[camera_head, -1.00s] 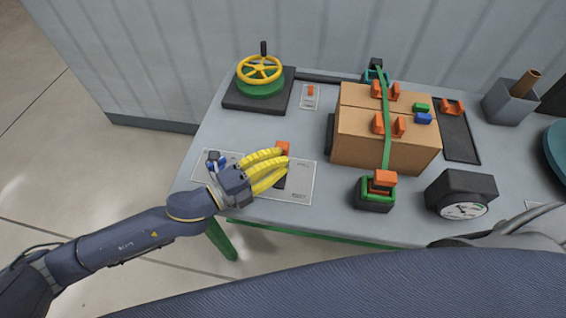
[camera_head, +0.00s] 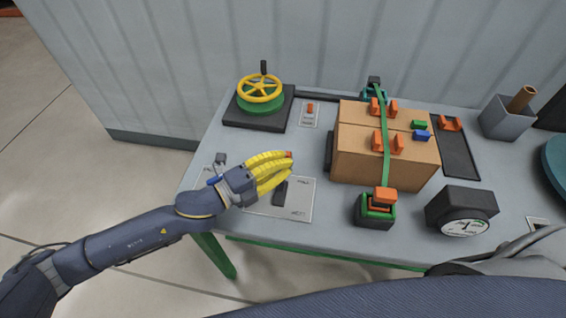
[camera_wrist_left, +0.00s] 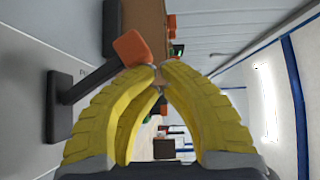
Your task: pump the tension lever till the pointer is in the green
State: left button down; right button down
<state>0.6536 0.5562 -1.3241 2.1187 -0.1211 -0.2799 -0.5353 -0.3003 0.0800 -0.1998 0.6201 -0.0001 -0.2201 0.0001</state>
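A dark lever with an orange knob (camera_wrist_left: 133,48) stands on a black base (camera_wrist_left: 60,105) in the left wrist view. In the head view its base (camera_head: 280,193) sits on a labelled plate (camera_head: 300,208), and the knob is mostly hidden by my fingers. My left gripper (camera_head: 288,164) has yellow fingers with their tips together, and it is empty. In the wrist view the gripper (camera_wrist_left: 160,70) has its tips close beside the knob, which is not between them; contact is unclear. The gauge (camera_head: 462,212) has a white dial facing the front; its pointer is too small to read. My right gripper is not in view.
A cardboard box (camera_head: 385,165) under a green strap stands mid-table, with an orange and green ratchet (camera_head: 378,205) before it. A yellow handwheel (camera_head: 260,88) is at back left. A grey holder (camera_head: 505,118) stands at back right.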

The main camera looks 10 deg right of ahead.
pick_arm(q)
jog(key=shift+w+a+r, duration=0.1)
jog(key=shift+w, duration=0.2)
jog(key=s+a+r, duration=0.5)
jog(key=s+a, duration=0.1)
jog(key=a, duration=0.4)
jog(key=shift+s+r, duration=0.2)
jog(key=shift+s, duration=0.05)
dwell(0.5)
